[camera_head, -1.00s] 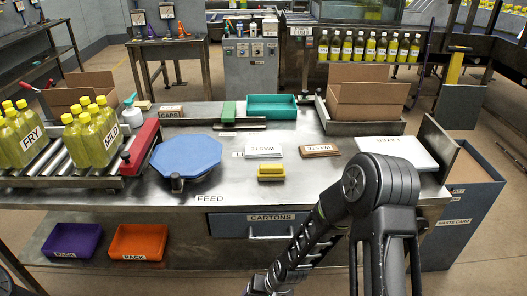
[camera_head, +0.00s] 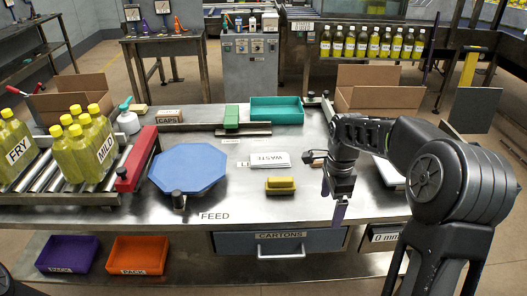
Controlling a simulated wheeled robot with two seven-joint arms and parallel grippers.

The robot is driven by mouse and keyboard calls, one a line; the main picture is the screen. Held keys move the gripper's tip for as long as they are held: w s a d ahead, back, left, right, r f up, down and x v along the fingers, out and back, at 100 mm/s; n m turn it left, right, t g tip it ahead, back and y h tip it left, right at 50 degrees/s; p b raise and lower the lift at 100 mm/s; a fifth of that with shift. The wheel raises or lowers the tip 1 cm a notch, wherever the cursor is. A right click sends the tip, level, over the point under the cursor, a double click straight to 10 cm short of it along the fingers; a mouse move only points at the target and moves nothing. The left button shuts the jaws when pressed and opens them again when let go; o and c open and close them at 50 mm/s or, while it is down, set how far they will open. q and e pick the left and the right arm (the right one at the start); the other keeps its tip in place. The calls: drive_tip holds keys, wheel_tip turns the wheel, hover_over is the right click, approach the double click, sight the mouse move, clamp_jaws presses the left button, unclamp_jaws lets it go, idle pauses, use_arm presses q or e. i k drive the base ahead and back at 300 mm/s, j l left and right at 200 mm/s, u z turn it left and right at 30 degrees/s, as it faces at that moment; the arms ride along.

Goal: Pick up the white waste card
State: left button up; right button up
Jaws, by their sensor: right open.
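The white waste card (camera_head: 268,160) lies flat on the steel table, between the blue octagonal turntable and my right arm. My right gripper (camera_head: 334,203) points down over the table, to the right of the card and nearer the front edge. The brown waste card is mostly hidden behind my right wrist. My left gripper is not in view.
A yellow block (camera_head: 281,186) sits just in front of the white card. The blue octagonal turntable (camera_head: 188,168) stands to the left. A teal tray (camera_head: 277,112) and an open cardboard box (camera_head: 372,92) are behind. My right arm partly covers a white pad (camera_head: 388,172).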

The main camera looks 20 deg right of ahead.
sight(279, 160)
drive_tip(key=i, duration=1.15)
